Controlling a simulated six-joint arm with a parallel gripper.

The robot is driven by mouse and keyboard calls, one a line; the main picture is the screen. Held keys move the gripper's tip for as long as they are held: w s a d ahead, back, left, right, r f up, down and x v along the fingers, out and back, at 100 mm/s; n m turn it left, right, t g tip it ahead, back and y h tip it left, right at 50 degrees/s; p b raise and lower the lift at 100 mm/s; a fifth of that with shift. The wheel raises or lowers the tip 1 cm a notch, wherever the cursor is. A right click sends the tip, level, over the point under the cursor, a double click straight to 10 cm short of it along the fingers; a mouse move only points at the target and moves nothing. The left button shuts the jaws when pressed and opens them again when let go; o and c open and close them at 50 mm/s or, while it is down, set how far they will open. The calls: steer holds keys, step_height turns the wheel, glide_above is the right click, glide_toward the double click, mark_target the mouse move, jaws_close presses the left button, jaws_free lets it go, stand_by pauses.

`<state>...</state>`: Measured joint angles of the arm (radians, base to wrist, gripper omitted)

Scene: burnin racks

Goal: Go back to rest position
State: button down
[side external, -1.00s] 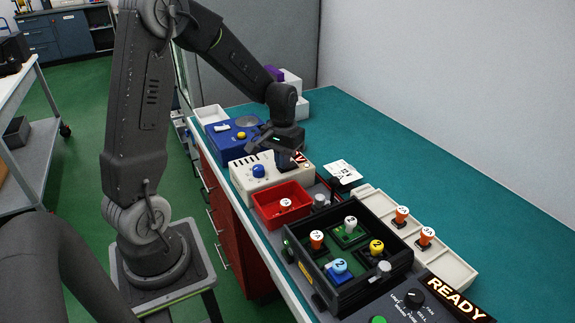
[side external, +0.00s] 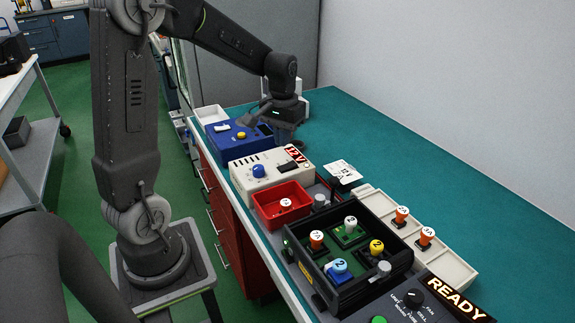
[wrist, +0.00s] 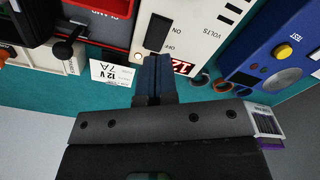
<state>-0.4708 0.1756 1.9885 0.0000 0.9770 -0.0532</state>
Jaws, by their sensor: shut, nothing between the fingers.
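My gripper (side external: 285,138) is at the far part of the bench, beside the blue test box (side external: 226,138) and behind the white power supply (side external: 268,172). In the wrist view its two dark fingers (wrist: 154,78) are together with nothing between them. They point toward the power supply (wrist: 195,28), which shows a red 12 V display. The fingers' exact height above the bench is hard to tell in the side view.
A red bin (side external: 281,205) holds one piece. A black rack (side external: 300,272) holds several numbered pieces. A white tray (side external: 452,265) holds two orange pieces. A card (side external: 342,172) lies behind the rack. The teal bench top (side external: 400,165) is clear at the back right.

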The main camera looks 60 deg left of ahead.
steer(key=s+d+r+m+t, duration=0.2)
steer(key=s+d+r+m, duration=0.1)
steer(key=s+d, duration=0.4)
steer(key=s+d+r+m+t, duration=0.3)
steer(key=s+d+r, duration=0.3)
steer(key=d, duration=0.4)
steer(key=shift+s+t, duration=0.3)
steer(key=shift+s, duration=0.4)
